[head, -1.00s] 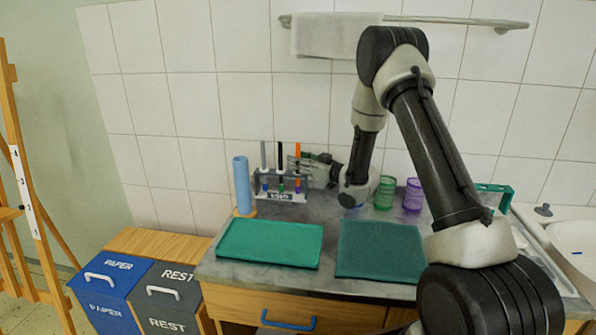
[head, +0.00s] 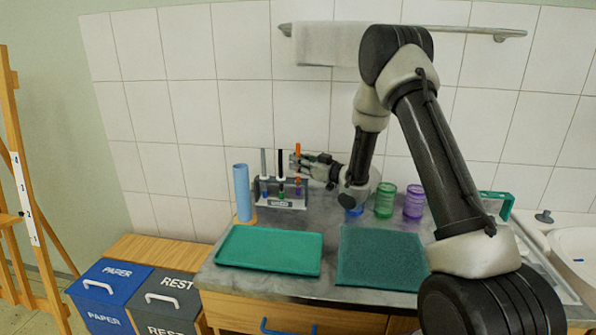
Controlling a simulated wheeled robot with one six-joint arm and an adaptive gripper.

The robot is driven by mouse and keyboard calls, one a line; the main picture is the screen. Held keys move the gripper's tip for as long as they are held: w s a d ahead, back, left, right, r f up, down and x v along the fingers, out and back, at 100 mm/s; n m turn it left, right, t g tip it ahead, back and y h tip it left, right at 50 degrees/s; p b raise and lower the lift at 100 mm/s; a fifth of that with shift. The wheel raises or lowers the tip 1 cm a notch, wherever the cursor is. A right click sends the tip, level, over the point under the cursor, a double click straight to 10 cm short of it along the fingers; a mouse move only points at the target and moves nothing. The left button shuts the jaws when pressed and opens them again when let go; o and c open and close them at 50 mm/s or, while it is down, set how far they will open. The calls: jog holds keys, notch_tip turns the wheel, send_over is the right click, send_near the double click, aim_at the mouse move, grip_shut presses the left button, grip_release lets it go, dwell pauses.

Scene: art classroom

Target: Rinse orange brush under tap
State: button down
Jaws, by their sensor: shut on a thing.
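The orange brush (head: 298,149) stands upright at the right end of the brush rack (head: 283,204), its handle rising above the others. My gripper (head: 297,163) is shut on its handle, coming in from the right above the rack. A purple patch shows below the gripper at the rack; whether the brush's lower end is clear of its slot I cannot tell. A grey-handled brush (head: 263,160) and a black-handled brush (head: 280,161) stand in the rack to its left. The white basin (head: 580,243) is partly visible at the right edge. No tap spout is in view.
A light blue roll (head: 242,192) stands left. A towel rail (head: 470,28) crosses the wall above.

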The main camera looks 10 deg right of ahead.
notch_tip(320, 180, up, 11)
jog(key=shift+f, duration=0.1)
dwell(0.5)
jog(key=shift+s, duration=0.1)
